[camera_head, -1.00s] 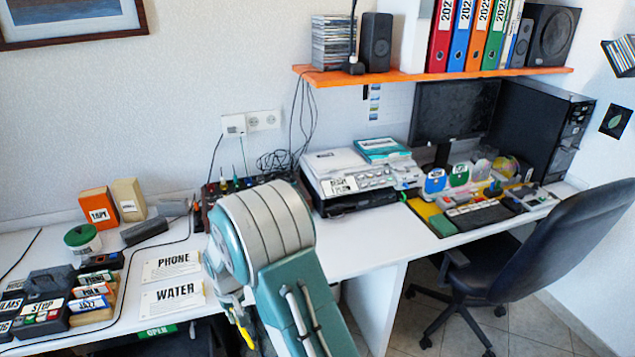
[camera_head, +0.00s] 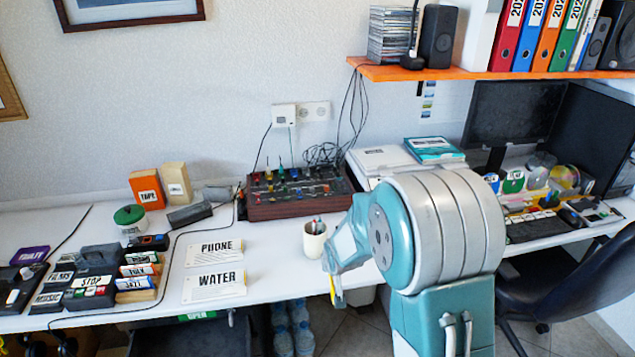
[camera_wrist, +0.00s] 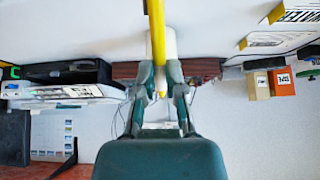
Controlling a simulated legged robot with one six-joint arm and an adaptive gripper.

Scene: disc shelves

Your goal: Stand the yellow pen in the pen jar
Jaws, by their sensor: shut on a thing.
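The yellow pen (camera_wrist: 157,40) is gripped between the fingertips of my gripper (camera_wrist: 161,85) in the wrist view. In the head view only a short yellow piece of the pen (camera_head: 337,294) shows below my gripper (camera_head: 333,268), near the desk's front edge. The pen jar (camera_head: 314,243) is a white cup with several pens in it. It stands upright on the desk, just left of my gripper in the head view. In the wrist view the pale jar (camera_wrist: 169,46) shows partly behind the pen. The pen is outside the jar.
The white desk (camera_head: 275,262) is clear around the jar's left side. PHONE and WATER cards (camera_head: 214,285) lie further left. A dark red-brown box with knobs (camera_head: 290,208) stands behind the jar. A printer (camera_head: 380,165) is partly hidden by my arm.

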